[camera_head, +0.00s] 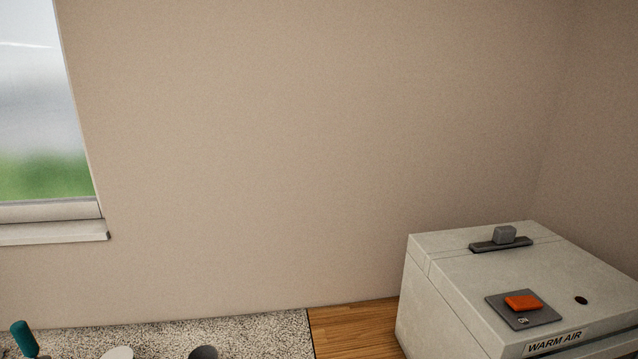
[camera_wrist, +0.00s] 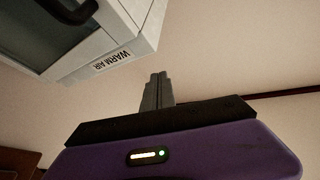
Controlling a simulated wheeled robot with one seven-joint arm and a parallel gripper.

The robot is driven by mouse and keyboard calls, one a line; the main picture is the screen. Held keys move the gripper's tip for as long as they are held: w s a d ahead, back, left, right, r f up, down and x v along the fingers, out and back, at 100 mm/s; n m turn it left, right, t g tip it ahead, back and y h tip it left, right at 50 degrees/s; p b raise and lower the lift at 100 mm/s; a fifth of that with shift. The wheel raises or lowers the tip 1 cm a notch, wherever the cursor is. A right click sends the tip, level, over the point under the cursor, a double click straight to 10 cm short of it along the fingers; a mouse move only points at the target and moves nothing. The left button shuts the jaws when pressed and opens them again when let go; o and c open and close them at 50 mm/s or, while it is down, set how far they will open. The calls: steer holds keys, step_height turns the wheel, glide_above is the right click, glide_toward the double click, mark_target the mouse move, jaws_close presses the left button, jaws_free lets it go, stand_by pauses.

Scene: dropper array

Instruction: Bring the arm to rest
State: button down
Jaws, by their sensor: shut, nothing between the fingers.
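My gripper (camera_wrist: 157,80) shows in the wrist view, with grey fingers together and nothing between them. Its purple body with a small lit indicator fills the bottom of that view. The fingers point up the picture, beside the lower right corner of a pale box marked WARM AIR (camera_wrist: 140,45). I cannot tell whether they touch it; they look apart. In the head view my arm and gripper are not visible.
In the head view the WARM AIR box (camera_head: 440,290), with an orange switch (camera_head: 523,302) on top, stands on a wooden surface (camera_head: 355,325) at the right. A speckled counter (camera_head: 255,335) lies left, with a teal-topped item (camera_head: 23,337). A window (camera_head: 45,100) is at the left.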

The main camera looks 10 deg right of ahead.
steer(key=s+a+f+n+g+y+b, duration=0.1)
steer(key=s+a+f+n+g+y, duration=0.2)
steer(key=s+f, duration=0.6)
steer(key=s+a+f+n+g+y+b, duration=0.1)
steer(key=s+a+f+n+g+y, duration=0.2)
steer(key=s+f, duration=0.7)
steer(key=s+a+n+y, duration=0.1)
steer(key=s+a, duration=0.1)
steer(key=shift+a+f+n+y, duration=0.2)
steer(key=shift+a+n+y, duration=0.1)
steer(key=shift+n, duration=0.1)
